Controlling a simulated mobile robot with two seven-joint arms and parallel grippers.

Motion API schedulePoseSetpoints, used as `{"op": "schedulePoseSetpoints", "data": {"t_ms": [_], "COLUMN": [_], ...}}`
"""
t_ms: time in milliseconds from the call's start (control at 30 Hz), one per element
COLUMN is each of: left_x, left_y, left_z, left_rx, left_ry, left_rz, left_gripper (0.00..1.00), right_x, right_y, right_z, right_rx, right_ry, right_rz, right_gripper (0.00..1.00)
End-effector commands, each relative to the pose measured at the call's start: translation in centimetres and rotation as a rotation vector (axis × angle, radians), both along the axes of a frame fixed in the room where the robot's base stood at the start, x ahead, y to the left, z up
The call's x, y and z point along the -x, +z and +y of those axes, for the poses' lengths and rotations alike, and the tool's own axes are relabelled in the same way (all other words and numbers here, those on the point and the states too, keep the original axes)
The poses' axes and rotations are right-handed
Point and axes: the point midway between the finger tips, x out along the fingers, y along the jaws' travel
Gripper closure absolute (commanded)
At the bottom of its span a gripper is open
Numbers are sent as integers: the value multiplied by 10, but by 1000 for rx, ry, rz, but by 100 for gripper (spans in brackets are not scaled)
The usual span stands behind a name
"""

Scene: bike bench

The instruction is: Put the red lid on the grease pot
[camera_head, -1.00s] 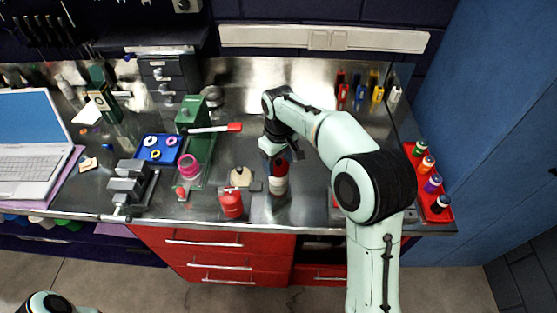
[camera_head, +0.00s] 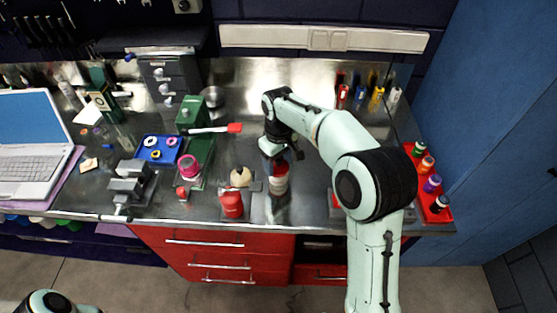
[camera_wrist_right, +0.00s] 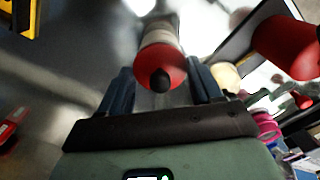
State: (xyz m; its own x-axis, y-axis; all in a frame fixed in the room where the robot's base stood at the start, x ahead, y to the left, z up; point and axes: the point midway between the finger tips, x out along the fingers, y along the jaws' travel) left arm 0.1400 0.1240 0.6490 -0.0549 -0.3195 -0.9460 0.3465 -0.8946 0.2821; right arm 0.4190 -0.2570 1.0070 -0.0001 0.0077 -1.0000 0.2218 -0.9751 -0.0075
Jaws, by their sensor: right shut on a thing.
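The red lid (camera_wrist_right: 156,62), with a black knob, is round and sits between the two fingers of my right gripper (camera_wrist_right: 162,90) in the right wrist view. My right gripper (camera_head: 278,154) is shut on it. The red-and-white upright cylinder (camera_head: 279,183), seemingly the grease pot, stands on the bench directly under the gripper. Its pale side (camera_wrist_right: 160,32) shows behind the lid in the wrist view. Lid and pot line up; I cannot tell whether they touch. The fingers hide most of the lid in the head view. My left gripper is out of view.
A red can (camera_head: 232,204) and a cream round object (camera_head: 241,177) stand close to the left of the pot. A magenta roll (camera_head: 188,166), a vise (camera_head: 130,185) and a blue tray (camera_head: 160,148) lie further left. A red tray of bottles (camera_head: 443,213) is at the right.

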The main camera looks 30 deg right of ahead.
Motion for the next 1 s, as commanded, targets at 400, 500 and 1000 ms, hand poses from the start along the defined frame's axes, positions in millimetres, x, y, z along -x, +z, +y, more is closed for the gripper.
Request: {"op": "schedulePoseSetpoints", "data": {"t_ms": [400,500,1000], "left_x": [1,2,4], "left_y": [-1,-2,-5], "left_z": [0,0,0], "left_rx": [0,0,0], "left_ry": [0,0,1], "left_rz": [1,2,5], "left_gripper": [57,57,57], "right_x": [0,0,0], "right_y": [-3,-5,-11], "right_z": [0,0,0], "right_rx": [0,0,0], "right_ry": [0,0,1], "right_rz": [1,1,1], "right_gripper": [64,64,25]}}
